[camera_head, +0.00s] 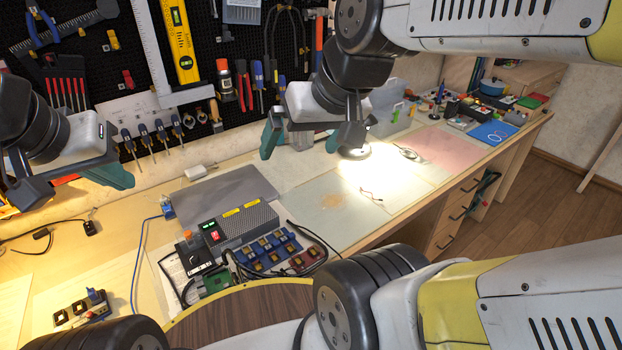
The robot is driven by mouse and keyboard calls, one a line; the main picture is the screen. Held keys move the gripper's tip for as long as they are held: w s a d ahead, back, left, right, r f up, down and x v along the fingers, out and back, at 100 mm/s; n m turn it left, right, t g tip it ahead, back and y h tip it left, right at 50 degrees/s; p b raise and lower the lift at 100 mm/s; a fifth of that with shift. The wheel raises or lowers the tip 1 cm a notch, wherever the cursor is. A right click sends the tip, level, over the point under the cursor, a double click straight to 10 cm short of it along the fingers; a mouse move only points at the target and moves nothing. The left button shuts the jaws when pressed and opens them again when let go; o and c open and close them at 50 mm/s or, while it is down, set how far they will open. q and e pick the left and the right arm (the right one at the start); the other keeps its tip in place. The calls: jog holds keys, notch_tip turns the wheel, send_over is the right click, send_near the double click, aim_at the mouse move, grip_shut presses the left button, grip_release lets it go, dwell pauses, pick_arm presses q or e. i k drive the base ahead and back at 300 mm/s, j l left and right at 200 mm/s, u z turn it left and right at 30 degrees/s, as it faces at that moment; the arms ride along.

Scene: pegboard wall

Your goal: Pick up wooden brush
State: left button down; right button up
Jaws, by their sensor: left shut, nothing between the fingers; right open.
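A small item with a light wooden handle (214,109) hangs low on the black pegboard, left of the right gripper; it may be the wooden brush, but it is too small to be sure. My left gripper (113,176) is at the left, shut and empty, with teal fingertips in front of the lower wall. My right gripper (303,140) is open and empty above the back of the workbench, its teal fingers spread apart. It is to the right of the wooden-handled item and apart from it.
A row of screwdrivers (145,135) hangs between the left gripper and the wooden-handled item. A grey power unit (240,222) with cables stands on the bench (120,255). A lit mat (335,205) offers free room. Storage boxes (395,105) stand behind the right gripper.

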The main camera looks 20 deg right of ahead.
aim_at(218, 127)
jog(key=i+l+u, duration=0.15)
jog(key=l+u, duration=0.15)
jog(key=l, duration=0.35)
jog(key=l+u, duration=0.3)
jog(key=l, duration=0.35)
jog(key=i, duration=0.05)
